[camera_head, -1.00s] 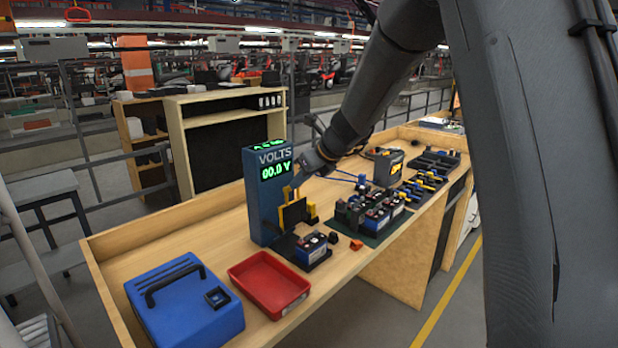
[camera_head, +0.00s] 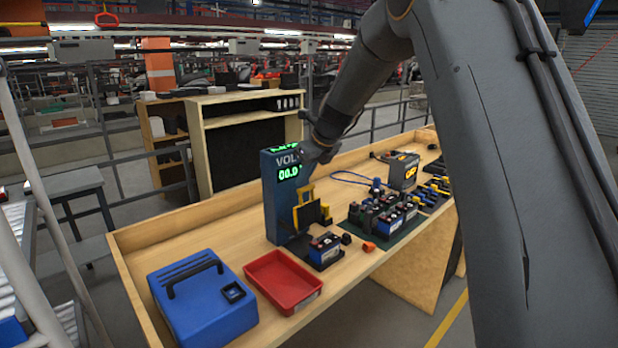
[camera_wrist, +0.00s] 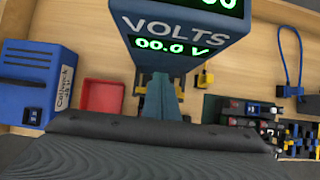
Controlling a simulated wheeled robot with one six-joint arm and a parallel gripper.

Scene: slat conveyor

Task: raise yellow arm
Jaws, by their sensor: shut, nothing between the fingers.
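The blue volts tester (camera_head: 281,218) stands on the bench, its green display reading 00.0 V in the wrist view (camera_wrist: 180,45). The yellow arm (camera_head: 306,194) is at the tester's front, above a black plate with yellow sides. In the wrist view only small yellow bits (camera_wrist: 142,80) show beside my fingers; the rest is hidden. A blue battery (camera_head: 324,247) sits in the black holder before the tester. My gripper (camera_wrist: 164,80) is shut and empty, close to the tester's display face above the yellow parts. I cannot tell whether it touches the arm.
A red tray (camera_head: 283,282) and a blue case (camera_head: 203,305) lie left of the tester. A green mat (camera_head: 388,241) with several batteries, an orange piece (camera_head: 369,247) and a yellow-black device (camera_head: 404,170) are on the right. The bench has a raised back edge.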

